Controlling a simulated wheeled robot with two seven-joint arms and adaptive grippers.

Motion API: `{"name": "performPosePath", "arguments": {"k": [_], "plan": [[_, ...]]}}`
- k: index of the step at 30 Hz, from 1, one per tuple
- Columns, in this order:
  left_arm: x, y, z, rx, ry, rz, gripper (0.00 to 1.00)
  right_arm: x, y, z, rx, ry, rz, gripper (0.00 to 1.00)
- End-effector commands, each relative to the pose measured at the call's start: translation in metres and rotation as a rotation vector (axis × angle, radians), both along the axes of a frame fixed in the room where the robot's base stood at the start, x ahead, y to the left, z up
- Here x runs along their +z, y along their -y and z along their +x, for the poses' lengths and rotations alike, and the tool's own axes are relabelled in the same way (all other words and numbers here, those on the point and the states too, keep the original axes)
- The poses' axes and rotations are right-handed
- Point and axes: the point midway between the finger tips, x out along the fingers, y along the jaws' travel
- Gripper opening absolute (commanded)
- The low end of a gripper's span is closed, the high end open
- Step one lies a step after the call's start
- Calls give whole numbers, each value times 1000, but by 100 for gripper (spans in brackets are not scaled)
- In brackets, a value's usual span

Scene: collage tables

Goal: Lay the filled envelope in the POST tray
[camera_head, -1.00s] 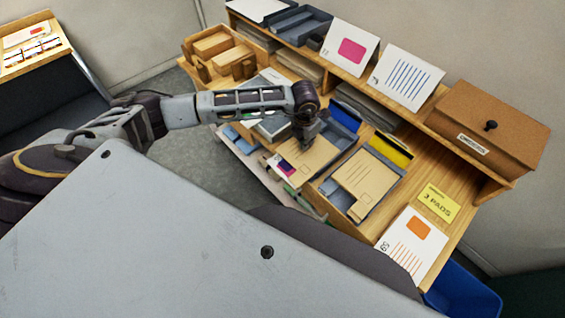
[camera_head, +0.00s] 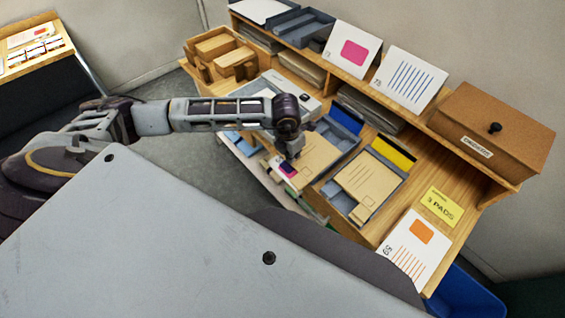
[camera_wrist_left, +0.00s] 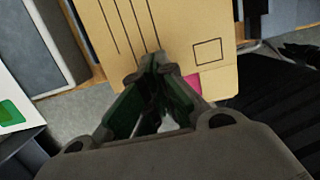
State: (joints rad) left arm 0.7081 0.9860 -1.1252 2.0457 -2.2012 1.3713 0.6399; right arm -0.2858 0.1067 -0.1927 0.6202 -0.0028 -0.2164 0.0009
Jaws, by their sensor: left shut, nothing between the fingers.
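A tan envelope (camera_head: 318,153) with printed lines lies in the grey tray with a blue panel (camera_head: 346,118). A pink, purple and white piece (camera_head: 284,168) shows at its near left end. In the left wrist view the envelope (camera_wrist_left: 190,25) fills the top middle, with a pink patch (camera_wrist_left: 193,84) by its lower edge. My left gripper (camera_head: 293,157) is shut and empty at the envelope's near left end; its tips (camera_wrist_left: 155,60) overlap the envelope's edge in the wrist view. I cannot tell whether they touch. No POST lettering is readable. My right gripper is out of view.
A second envelope (camera_head: 369,178) lies in the neighbouring tray with a yellow panel (camera_head: 393,152). A brown box (camera_head: 495,130) and propped cards (camera_head: 408,80) stand on the shelf behind. A yellow pad (camera_head: 442,206) and an orange-marked card (camera_head: 413,250) lie at the right.

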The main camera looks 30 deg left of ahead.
Motion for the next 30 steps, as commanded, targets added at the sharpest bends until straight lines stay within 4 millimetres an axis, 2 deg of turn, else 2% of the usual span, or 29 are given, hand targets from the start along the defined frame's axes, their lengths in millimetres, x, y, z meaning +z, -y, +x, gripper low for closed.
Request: {"name": "performPosePath", "arguments": {"k": [13,21,30], "plan": [[0,-13,-37,-1,1,-1,0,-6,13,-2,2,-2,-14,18],[1,-16,-44,-1,1,0,0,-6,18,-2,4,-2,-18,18],[1,-16,-44,-1,1,0,0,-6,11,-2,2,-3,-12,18]]}}
